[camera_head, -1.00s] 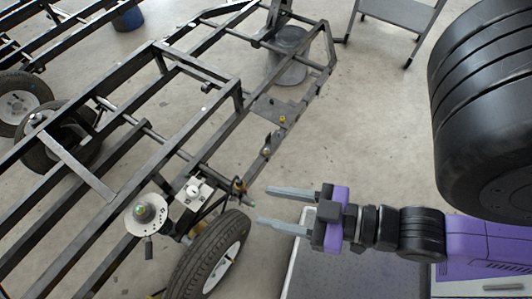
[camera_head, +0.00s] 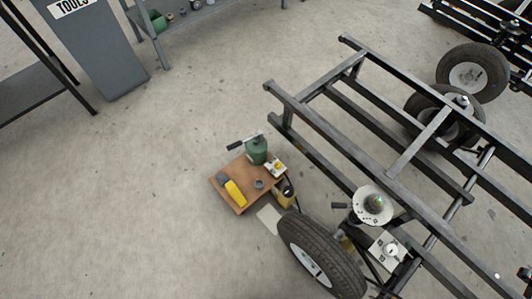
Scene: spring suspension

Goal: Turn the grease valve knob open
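Several knob-like parts show, and I cannot tell for sure which is the grease valve knob. A small yellow knob (camera_head: 278,165) sits on a white plate at the right edge of a brown board (camera_head: 222,191) on the floor. A green canister (camera_head: 256,150) with a black-handled lever stands beside it. A round white plate (camera_head: 364,211) with a greenish centre and a dark handle is on the trailer frame. A white block (camera_head: 382,259) with a round knob sits below it, near the tire. My gripper is not in view.
The black trailer frame (camera_head: 320,125) and a tire (camera_head: 320,255) fill the right. A grey tools cabinet (camera_head: 105,50) and shelving stand upper left. The floor left of the board is clear.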

